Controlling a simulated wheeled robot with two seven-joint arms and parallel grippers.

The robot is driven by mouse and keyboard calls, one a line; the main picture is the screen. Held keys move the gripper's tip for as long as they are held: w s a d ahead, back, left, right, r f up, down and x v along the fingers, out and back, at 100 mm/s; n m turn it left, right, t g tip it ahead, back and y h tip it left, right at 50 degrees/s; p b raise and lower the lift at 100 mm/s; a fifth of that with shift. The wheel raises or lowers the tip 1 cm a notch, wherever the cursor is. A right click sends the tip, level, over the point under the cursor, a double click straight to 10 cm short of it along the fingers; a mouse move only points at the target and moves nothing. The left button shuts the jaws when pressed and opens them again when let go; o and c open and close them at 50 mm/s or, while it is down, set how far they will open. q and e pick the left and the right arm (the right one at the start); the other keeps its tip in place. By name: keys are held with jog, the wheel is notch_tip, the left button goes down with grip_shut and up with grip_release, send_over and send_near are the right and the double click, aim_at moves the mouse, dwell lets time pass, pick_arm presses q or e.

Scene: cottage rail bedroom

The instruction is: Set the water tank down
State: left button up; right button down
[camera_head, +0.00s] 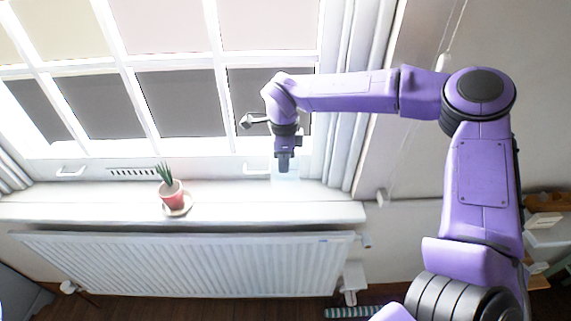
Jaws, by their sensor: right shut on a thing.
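My right gripper (285,167) points down over the right end of the white window sill (110,205), close to the window. It is shut on a pale, see-through thing, which looks like the water tank (291,181). The tank's outline is faint against the bright sill, and the gripper hides part of it. I cannot tell whether its bottom touches the sill. My left gripper is not in view.
A red pot with a green plant (172,191) stands on a saucer on the sill, left of my gripper. The sill between them is clear. A white radiator (190,263) hangs below the sill. A white curtain (350,100) hangs right of the gripper.

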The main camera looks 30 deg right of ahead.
jog(key=f, duration=0.1)
jog(key=d+f+p, duration=0.1)
jog(key=f, duration=0.1)
jog(key=w+f, duration=0.1)
jog(key=f, duration=0.1)
jog(key=shift+d+f, duration=0.2)
jog(key=shift+d, duration=0.1)
jog(key=shift+w, duration=0.1)
jog(key=shift+f, duration=0.2)
jog(key=c, duration=1.3)
grip_release()
jog(key=shift+o, duration=0.2)
jog(key=shift+r, duration=0.1)
notch_tip(320, 180, up, 12)
jog(key=b, duration=0.2)
